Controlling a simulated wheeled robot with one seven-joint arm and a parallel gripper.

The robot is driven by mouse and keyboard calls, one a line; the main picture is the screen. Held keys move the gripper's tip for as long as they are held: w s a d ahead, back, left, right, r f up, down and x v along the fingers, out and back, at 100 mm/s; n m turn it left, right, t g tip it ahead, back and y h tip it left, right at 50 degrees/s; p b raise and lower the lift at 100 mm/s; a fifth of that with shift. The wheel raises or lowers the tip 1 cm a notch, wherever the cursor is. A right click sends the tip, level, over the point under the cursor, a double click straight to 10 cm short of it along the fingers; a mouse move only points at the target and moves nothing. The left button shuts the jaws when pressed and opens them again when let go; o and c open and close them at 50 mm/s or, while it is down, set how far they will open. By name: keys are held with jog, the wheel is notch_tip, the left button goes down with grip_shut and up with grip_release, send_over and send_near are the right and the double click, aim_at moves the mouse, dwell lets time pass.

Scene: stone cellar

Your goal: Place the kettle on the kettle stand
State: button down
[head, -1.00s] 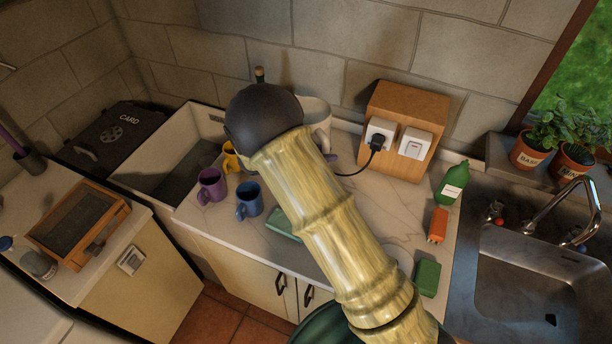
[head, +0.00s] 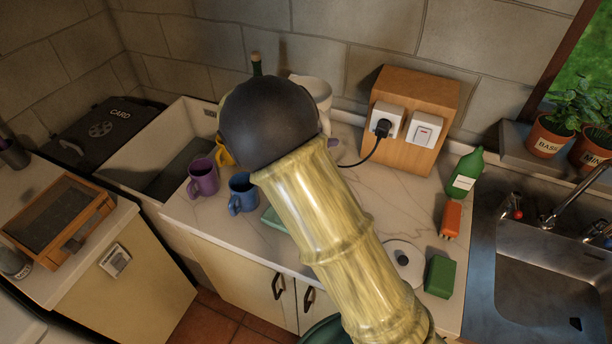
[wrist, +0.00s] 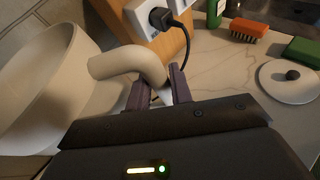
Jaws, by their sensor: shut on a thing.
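The kettle is a cream-white, open-topped vessel (wrist: 35,85) at the left of the wrist view, with a thick curved handle (wrist: 130,65). My gripper (wrist: 160,85) is shut on that handle, one dark finger on each side. In the head view the kettle (head: 316,88) shows only in part, behind my dark wrist joint, near the back wall. Its underside is hidden, so I cannot tell whether it touches anything. I cannot make out the kettle stand; a black cord (head: 362,160) runs from the wall plug toward the spot hidden behind my arm.
A purple mug (head: 203,177), a blue mug (head: 243,192) and a yellow mug (head: 225,152) stand left of my arm. A white knobbed disc, like a lid (head: 403,262), a green block (head: 440,277), an orange brush (head: 451,218) and a green bottle (head: 465,174) lie right, before the sink (head: 540,270).

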jog(key=shift+d+r, duration=0.15)
jog(key=shift+r, duration=0.1)
jog(key=shift+f+p, duration=0.4)
jog(key=shift+f, duration=2.75)
notch_tip(320, 180, down, 4)
jog(key=shift+r+p, duration=0.1)
jog(key=shift+p, duration=0.3)
jog(key=shift+s, duration=0.1)
jog(key=c, duration=1.3)
grip_release()
jog(key=shift+s+f, duration=0.1)
jog(key=shift+f, duration=0.1)
jog(key=shift+o, duration=0.2)
